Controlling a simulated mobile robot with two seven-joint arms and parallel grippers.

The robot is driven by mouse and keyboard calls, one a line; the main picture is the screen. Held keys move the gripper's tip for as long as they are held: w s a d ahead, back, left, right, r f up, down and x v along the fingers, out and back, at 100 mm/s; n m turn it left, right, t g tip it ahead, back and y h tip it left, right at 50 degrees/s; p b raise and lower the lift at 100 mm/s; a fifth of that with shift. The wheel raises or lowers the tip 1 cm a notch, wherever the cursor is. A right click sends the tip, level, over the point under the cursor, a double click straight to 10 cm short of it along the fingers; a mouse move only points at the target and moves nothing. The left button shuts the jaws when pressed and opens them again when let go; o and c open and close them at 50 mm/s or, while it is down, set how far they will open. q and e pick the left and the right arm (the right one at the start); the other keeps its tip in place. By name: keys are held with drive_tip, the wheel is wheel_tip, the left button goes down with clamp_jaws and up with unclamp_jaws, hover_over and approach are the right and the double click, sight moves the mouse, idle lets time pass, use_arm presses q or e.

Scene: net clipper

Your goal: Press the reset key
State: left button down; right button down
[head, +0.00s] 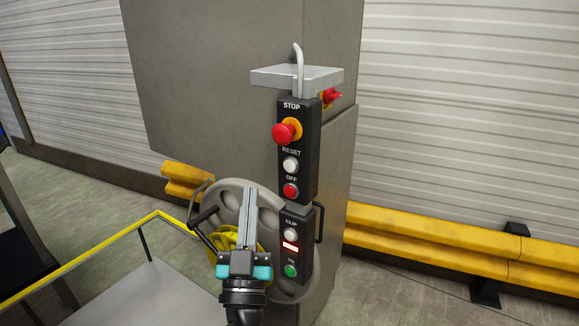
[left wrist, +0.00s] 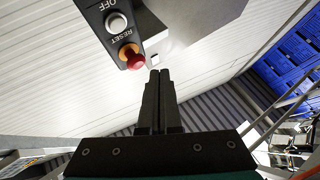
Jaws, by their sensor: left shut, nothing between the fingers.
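The reset key is a white round button (head: 290,164) under the RESET label on the upper black control box (head: 311,140). In the left wrist view the white reset key (left wrist: 116,22) shows at upper left, with the red stop knob (left wrist: 132,57) below it. My left gripper (head: 250,190) is shut and empty, its fingers pointing up, to the left of and lower than the key in the head view. In the left wrist view the shut fingertips (left wrist: 160,73) are to the right of and below the key, apart from it. My right gripper is not in view.
The red stop mushroom (head: 284,133) sits above the key and the red OFF button (head: 291,190) below. A lower box has a green button (head: 290,270). A grey handwheel (head: 228,194) is behind my gripper. A metal shelf (head: 297,76) tops the boxes.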

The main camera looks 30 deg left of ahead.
sight(290, 166)
use_arm(q)
drive_tip(key=shift+w+d+b, duration=0.2)
drive_tip(key=shift+w+b, duration=0.25)
drive_tip(key=shift+w, duration=1.7)
drive_tip(key=shift+w+d+b, duration=0.15)
drive_tip(key=shift+w+b, duration=0.3)
drive_tip(key=shift+w, duration=1.7)
drive_tip(key=shift+w, duration=0.15)
drive_tip(key=shift+w, duration=0.25)
drive_tip(key=shift+w, duration=0.4)
drive_tip(key=shift+s+p, duration=0.1)
drive_tip(key=shift+p, duration=0.2)
drive_tip(key=shift+s+p, duration=0.4)
drive_tip(key=shift+s, duration=0.35)
